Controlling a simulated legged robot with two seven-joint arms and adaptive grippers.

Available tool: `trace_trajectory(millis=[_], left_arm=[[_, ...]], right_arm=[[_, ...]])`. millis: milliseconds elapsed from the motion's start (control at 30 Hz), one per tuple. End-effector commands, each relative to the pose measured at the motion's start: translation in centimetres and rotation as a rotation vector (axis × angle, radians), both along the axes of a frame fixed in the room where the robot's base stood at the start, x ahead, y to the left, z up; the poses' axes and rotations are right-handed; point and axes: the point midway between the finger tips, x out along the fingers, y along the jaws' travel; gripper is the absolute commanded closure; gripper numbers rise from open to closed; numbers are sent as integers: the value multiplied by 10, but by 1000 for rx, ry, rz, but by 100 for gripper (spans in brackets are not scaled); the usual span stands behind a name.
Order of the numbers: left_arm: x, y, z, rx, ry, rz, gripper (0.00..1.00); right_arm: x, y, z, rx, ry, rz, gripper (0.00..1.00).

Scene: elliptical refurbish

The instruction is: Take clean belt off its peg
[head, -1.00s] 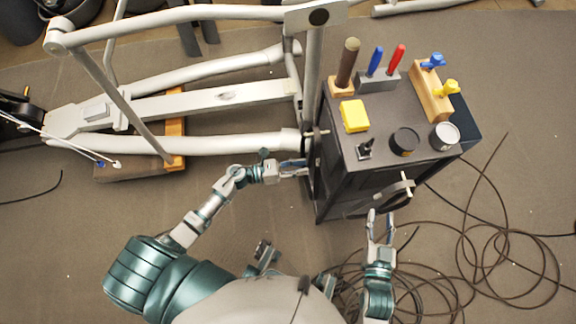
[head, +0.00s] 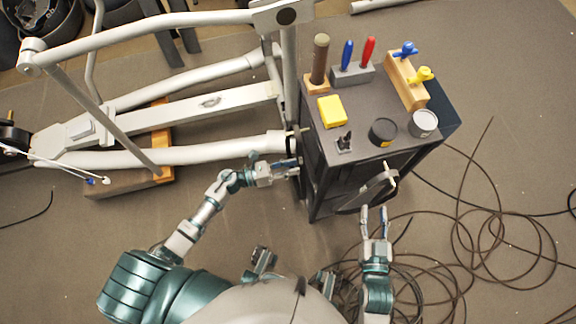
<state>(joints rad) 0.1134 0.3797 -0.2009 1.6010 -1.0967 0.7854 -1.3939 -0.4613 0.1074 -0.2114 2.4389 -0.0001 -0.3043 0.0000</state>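A belt loop (head: 368,192) hangs on the front of the dark cabinet, beside a pale peg (head: 391,177). A second dark loop (head: 292,148) hangs by a small peg (head: 302,130) on the cabinet's left side. I cannot tell which loop is the clean belt. My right gripper (head: 375,209) is open and empty in front of the cabinet, just below the front loop and apart from it. My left gripper (head: 297,166) is at the cabinet's left side, below the side loop. Its fingertips are partly hidden against the cabinet, so its grip is unclear.
The cabinet top (head: 370,107) holds a yellow block (head: 332,111), a black tin (head: 383,131), a grey tin (head: 423,123) and tool holders. The elliptical's pale frame (head: 210,103) stands to the left. Loose cables (head: 480,240) lie on the floor at right.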

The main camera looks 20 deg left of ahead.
Motion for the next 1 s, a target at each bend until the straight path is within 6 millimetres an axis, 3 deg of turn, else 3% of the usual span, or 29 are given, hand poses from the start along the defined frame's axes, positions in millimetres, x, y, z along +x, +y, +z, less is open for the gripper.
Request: trace_trajectory(millis=[267, 1000], left_arm=[[0, 5, -1, -7, 1, 1, 69], [8, -6, -2, -4, 1, 1, 69]], right_arm=[[-1, 1, -3, -8, 7, 4, 60], [-2, 2, -4, -4, 4, 3, 60]])
